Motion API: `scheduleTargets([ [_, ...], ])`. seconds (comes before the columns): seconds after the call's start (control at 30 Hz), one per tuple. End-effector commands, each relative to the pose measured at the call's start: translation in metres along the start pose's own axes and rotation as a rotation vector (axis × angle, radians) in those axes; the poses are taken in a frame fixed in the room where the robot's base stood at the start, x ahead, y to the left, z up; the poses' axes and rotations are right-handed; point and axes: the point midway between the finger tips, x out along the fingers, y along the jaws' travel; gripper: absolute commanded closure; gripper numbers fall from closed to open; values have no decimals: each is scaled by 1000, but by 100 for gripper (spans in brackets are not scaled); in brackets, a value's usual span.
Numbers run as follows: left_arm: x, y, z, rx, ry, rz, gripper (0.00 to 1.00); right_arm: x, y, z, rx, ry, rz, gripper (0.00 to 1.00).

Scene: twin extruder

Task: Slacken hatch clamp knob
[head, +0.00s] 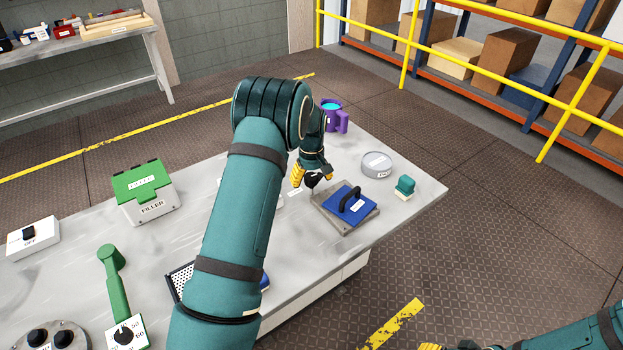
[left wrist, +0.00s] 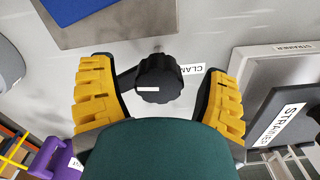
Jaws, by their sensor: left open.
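The black lobed clamp knob (left wrist: 158,78) has a white mark on its face and stands at the middle of the left wrist view, near a label reading "CLAM". My left gripper (head: 313,172) is open, with its yellow-padded fingers on either side of the knob and a visible gap to each. In the head view the black knob (head: 311,182) shows just below the fingers. The blue hatch (head: 338,205) with a black handle sits on a grey frame beside it.
A grey round tin (head: 377,163), a teal block (head: 404,186) and a purple mug (head: 341,122) stand near the hatch. A green-lidded filler box (head: 147,196) and a green lever (head: 115,285) are left of my arm. A strainer panel (left wrist: 285,110) is beside the gripper.

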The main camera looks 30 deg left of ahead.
Motion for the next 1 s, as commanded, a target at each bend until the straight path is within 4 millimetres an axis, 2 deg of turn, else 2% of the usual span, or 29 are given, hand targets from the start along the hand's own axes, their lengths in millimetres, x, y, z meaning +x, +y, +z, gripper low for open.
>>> scheduleTargets([
  [0.17, -14, 1, -1, 0, 5, 3, 24, 0, 0, 0, 0, 0, 0, 53],
  [0.5, -81, 1, 0, 1, 4, 3, 24, 0, 0, 0, 0, 0, 0, 53],
  [0.7, -109, 0, 0, 0, 1, 1, 24, 0, 0, 0, 0, 0, 0, 53],
  [1.0, -120, 0, 1, 0, -1, -1, 24, 0, 0, 0, 0, 0, 0, 53],
])
